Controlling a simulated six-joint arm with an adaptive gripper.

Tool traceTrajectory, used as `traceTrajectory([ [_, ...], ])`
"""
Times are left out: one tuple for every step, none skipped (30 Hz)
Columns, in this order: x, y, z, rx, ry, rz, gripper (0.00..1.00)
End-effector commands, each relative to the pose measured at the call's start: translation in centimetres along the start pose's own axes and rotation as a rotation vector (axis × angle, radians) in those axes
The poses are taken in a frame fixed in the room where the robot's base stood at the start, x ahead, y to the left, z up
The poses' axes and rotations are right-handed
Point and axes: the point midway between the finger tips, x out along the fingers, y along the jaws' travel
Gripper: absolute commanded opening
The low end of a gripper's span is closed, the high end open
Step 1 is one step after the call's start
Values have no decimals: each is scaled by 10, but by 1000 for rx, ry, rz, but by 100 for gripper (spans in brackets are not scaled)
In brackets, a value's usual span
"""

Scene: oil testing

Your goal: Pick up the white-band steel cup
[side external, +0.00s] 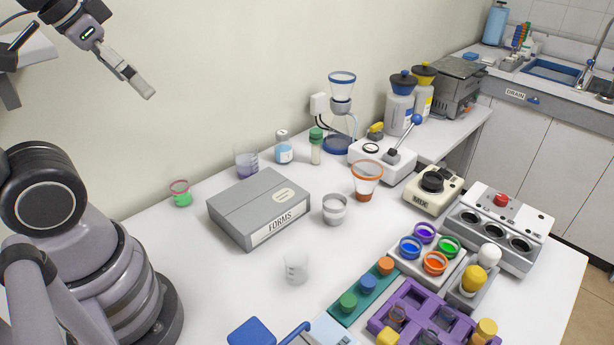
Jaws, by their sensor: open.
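The steel cup with a white band (334,209) stands upright on the white table, just right of the grey FORMS box and left of the orange-rimmed funnel-shaped cup. Its round open top faces up. My gripper (143,88) is at the upper left, high above the table and well away from the cup. Its jaws are open and nothing is seen between them.
The FORMS box (258,208) and orange-rimmed cup (367,178) flank the steel cup closely. A clear beaker (296,268) stands in front. A rack with coloured-ring cups (423,258) and a purple tray (408,299) fill the front right. The left table edge is mostly clear.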

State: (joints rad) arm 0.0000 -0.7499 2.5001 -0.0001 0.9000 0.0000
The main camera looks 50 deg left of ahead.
Motion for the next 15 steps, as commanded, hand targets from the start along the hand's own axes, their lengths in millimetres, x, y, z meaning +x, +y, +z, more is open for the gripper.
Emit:
traceTrajectory([
  [0, 0, 0, 0, 0, 0, 91],
  [0, 0, 0, 0, 0, 0, 91],
  [0, 0, 0, 0, 0, 0, 91],
  [0, 0, 0, 0, 0, 0, 91],
  [0, 0, 0, 0, 0, 0, 91],
  [0, 0, 0, 2, -1, -1, 91],
  [0, 0, -1, 7, -6, -3, 91],
  [1, -1, -3, 16, -13, -6, 91],
  [3, -2, -6, 36, -30, -13, 91],
  [4, -2, -10, 56, -47, -20, 91],
  [7, -4, -14, 83, -70, -30, 91],
  [11, -5, -21, 129, -106, -45, 91],
  [15, -7, -28, 170, -136, -59, 91],
  [20, -8, -35, 215, -170, -75, 91],
  [28, -10, -46, 281, -218, -98, 91],
])
